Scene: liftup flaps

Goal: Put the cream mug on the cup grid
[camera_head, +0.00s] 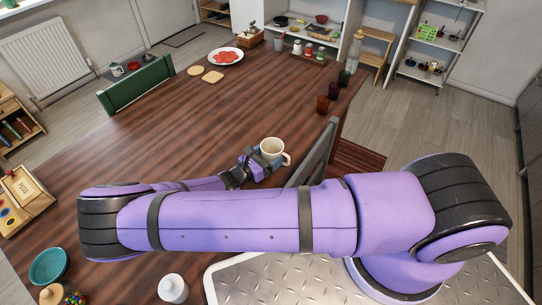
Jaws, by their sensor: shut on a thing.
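The cream mug (273,147) is upright near the middle of the view, over the right part of the wooden table. My gripper (265,163) reaches it from the lower left and is shut on it, with a finger against its near side. The mug's handle points right and is free. I cannot tell whether the mug's base touches the table; its lower part is partly hidden by the gripper. I cannot make out a cup grid for certain in this view.
A grey chair back (318,150) stands close right of the mug. Brown (322,104), purple (333,90) and green (344,77) glasses line the table's right edge. A plate of red slices (225,56) is at the back. The table's middle (170,130) is clear.

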